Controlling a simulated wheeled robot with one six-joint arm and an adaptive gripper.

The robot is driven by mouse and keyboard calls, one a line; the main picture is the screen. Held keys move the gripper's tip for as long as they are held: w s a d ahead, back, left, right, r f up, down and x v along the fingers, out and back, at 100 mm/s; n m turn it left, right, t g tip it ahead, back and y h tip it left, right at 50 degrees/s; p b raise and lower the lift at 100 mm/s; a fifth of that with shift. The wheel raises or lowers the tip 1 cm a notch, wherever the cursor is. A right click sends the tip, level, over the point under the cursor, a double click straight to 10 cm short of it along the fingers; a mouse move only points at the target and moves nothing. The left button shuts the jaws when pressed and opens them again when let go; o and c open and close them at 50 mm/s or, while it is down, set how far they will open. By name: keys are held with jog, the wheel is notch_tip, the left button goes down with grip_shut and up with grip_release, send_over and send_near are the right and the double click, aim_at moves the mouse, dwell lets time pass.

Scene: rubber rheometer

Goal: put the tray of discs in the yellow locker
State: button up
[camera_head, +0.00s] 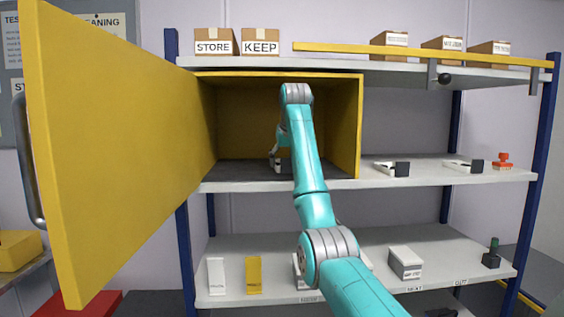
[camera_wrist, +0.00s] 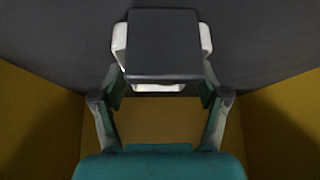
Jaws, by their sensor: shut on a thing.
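The yellow locker (camera_head: 361,125) stands on the middle shelf with its yellow door (camera_head: 120,150) swung wide open to the left. My arm reaches into it, and my gripper (camera_head: 276,160) is low inside, near the dark locker floor (camera_head: 235,172). In the wrist view my gripper (camera_wrist: 163,50) is shut on a dark grey block with white parts around it, taken as the tray of discs (camera_wrist: 165,42). No discs show. Whether the tray touches the floor, I cannot tell. The yellow side walls (camera_wrist: 40,120) show at both sides of the wrist view.
The locker's right wall stands close to my arm. Right of it on the middle shelf (camera_head: 430,172) are two white pieces with dark blocks (camera_head: 392,168) and a red stamp-like thing (camera_head: 502,161). Boxes marked STORE (camera_head: 214,42) and KEEP (camera_head: 260,42) stand above the locker.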

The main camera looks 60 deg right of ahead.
jog(key=shift+d+f, duration=0.1)
jog(key=shift+f, duration=0.05)
jog(key=shift+f, duration=0.1)
jog(key=o, duration=1.3)
